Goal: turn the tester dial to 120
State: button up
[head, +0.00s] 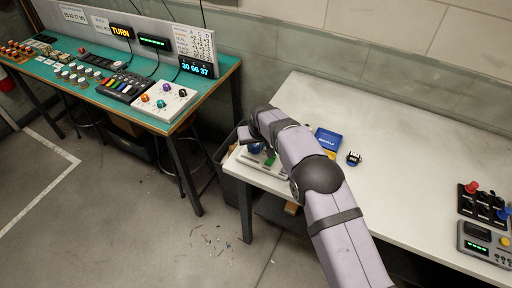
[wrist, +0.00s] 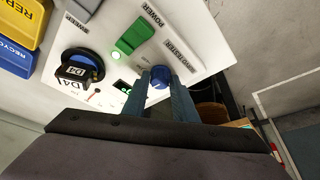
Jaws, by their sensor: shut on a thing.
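The servo tester (wrist: 100,100) is a white panel seen at a tilt in the wrist view, with a green power switch (wrist: 133,37) and a small, partly hidden green display (wrist: 122,86). Its blue round dial (wrist: 158,80) sits between the two fingers of my gripper (wrist: 160,77), which is shut on it. I cannot read the dial's value. A black servo tagged D4 (wrist: 78,72) sits on the panel over a blue disc. In the head view my arm covers much of the tester (head: 272,171), which stands at the left end of the white table.
Yellow and blue trays (head: 326,138) lie behind the tester. A small dark part (head: 353,159) is on the white table (head: 420,150). A lever block (head: 484,202) and a grey box (head: 485,243) stand at the right. The table's middle is clear. A teal bench (head: 215,82) stands left.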

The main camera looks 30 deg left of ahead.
jog(key=shift+a+f+m+h+b, duration=0.2)
jog(key=shift+m+h+b, duration=0.1)
jog(key=shift+m+b, duration=0.7)
jog(key=shift+r+m+t+h+b, duration=0.15)
jog(key=shift+m+t+h+b, duration=0.25)
jog(key=shift+m+b, duration=0.6)
jog(key=shift+m, duration=0.4)
jog(key=shift+s, duration=0.1)
jog(key=o, duration=1)
jog(key=shift+r, duration=0.1)
jog(key=shift+b+v, duration=1.15)
jog(key=shift+v, duration=2.5)
